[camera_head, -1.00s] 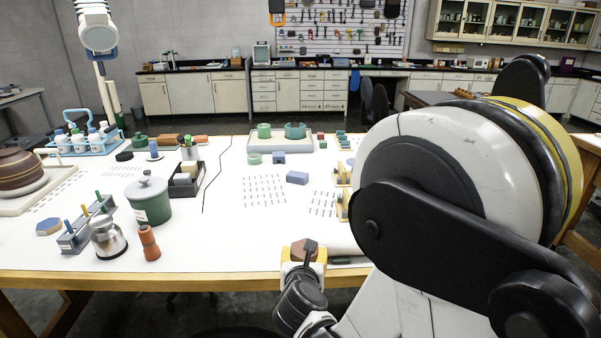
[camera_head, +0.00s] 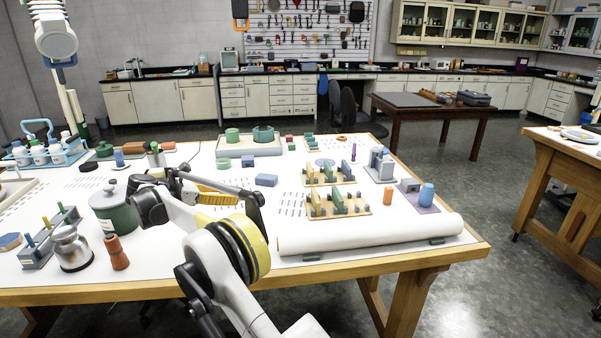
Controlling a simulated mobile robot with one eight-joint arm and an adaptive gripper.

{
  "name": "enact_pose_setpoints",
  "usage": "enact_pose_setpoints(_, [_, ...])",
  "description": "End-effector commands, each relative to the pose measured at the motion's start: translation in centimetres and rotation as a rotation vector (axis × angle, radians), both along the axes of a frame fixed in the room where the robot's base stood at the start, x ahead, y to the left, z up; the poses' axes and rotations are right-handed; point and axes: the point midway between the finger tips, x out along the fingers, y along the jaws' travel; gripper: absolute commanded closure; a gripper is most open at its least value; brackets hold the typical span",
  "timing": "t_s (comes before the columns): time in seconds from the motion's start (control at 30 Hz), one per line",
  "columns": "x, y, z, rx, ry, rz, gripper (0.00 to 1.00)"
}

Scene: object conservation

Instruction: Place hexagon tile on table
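A blue hexagonal tile (camera_head: 10,241) lies flat on the white-topped table (camera_head: 150,265) at the far left, partly cut by the picture edge. My arm reaches over the front middle of the table, and its dark end parts, with my gripper (camera_head: 178,184) among them, are beside the green lidded pot. The links overlap there, so I cannot make out the fingers or whether they are open. A brown hexagonal piece seen earlier at my arm's end cannot be made out now.
The green pot (camera_head: 115,213), steel jar (camera_head: 71,249) and orange-brown bottle (camera_head: 117,254) stand left of my arm. A white roll (camera_head: 370,235) lies along the front right edge. Wooden racks (camera_head: 338,204) stand behind it. Bare tabletop shows between the blue block (camera_head: 266,180) and roll.

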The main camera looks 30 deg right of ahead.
Motion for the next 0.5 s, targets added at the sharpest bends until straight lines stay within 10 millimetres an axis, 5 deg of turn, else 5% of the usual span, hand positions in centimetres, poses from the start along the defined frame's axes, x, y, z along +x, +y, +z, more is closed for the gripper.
enact_pose_setpoints(0.3, [-3.6,-12.0,0.4,-0.002,-0.001,-0.012,0.75])
enact_pose_setpoints(0.5, [-6.9,-17.5,0.3,-0.005,-0.002,-0.008,0.75])
